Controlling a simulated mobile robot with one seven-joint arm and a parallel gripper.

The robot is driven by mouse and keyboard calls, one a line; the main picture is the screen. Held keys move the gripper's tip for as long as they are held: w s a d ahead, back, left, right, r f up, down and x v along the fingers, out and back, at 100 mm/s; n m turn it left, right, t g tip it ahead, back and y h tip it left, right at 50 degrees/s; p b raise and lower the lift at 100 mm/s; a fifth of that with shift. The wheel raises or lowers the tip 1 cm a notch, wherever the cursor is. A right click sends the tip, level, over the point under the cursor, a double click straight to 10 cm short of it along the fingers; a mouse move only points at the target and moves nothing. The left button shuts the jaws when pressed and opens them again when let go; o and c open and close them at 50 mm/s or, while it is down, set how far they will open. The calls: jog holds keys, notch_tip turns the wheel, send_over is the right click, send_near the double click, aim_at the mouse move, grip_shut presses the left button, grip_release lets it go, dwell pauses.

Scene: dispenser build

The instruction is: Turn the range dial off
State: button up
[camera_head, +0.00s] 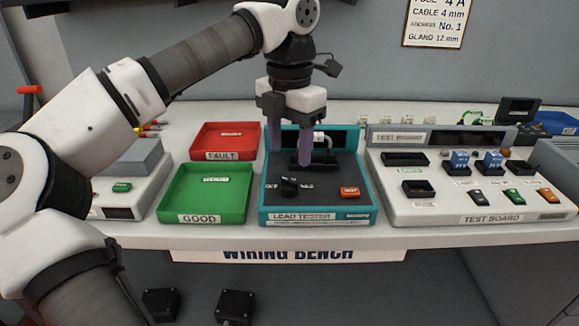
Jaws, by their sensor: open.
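The range dial (289,187) is a black knob on the dark top of the teal lead tester (315,217), left of its orange button (349,191). Its pointer setting is too small to read. My gripper (289,150) points down above the lead tester, its two purple fingers apart with nothing between them. The fingertips appear behind and above the dial, apart from it. The right finger hangs in front of a black slot part at the back of the tester.
A green GOOD tray (163,205) and a red FAULT tray (252,142) stand left of the tester. The test board (440,211) with several switches and blue parts stands close on the right. The wiring bench's front edge (370,243) is just below the tester.

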aim_at(290, 180)
notch_tip(290, 180, up, 6)
jog(key=shift+r, duration=0.25)
